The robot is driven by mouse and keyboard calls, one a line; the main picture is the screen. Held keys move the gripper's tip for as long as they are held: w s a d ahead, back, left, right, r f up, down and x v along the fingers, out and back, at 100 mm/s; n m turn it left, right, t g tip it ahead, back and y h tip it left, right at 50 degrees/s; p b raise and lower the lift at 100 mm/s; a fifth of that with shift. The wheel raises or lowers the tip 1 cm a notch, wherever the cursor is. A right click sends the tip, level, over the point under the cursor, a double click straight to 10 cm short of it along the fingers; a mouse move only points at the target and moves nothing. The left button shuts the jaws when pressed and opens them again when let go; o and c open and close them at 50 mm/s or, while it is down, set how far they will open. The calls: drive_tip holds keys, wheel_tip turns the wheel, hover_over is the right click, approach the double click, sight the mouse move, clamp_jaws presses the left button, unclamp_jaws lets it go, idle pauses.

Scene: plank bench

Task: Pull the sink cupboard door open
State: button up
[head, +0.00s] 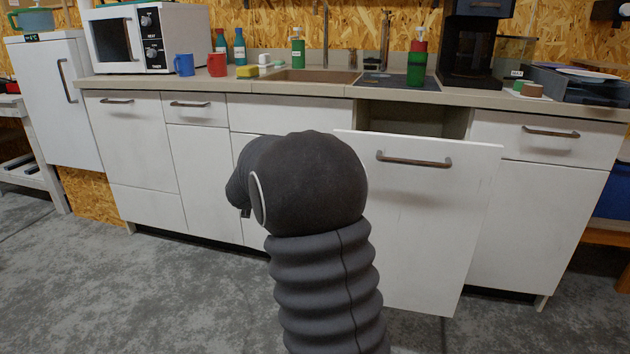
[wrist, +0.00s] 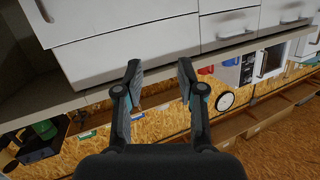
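The sink (head: 305,77) is set in the counter. Below it is a white front panel (head: 275,119), with the sink cupboard door (head: 241,149) underneath. My arm hides most of that door, and I cannot see its handle or any gap in the head view. My gripper (wrist: 160,67) shows in the wrist view, open and empty, its two fingers apart. The wrist picture looks upside down, with white fronts (wrist: 125,48) beyond the fingertips. No finger is clearly touching anything. In the head view my arm hides the gripper.
Right of the sink, a large white front (head: 425,225) with a bar handle (head: 414,159) stands out from the cabinet, open at its top. Drawers (head: 125,118) lie left. The counter (head: 215,84) holds mugs, bottles and a microwave (head: 133,38). Grey floor (head: 130,285) is clear at front left.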

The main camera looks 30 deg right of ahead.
drive_tip(key=d+f+m+g+h, duration=0.65)
drive_tip(key=d+f+h, duration=0.25)
drive_tip(key=d+f, duration=0.75)
drive_tip(key=shift+g, duration=0.25)
drive_tip(key=x, duration=0.5)
drive_tip(key=r+x, duration=0.1)
drive_tip(key=x, duration=0.4)
drive_tip(key=r+p+x, duration=0.1)
drive_tip(key=x, duration=0.4)
drive_tip(key=shift+d+r, duration=0.1)
clamp_jaws()
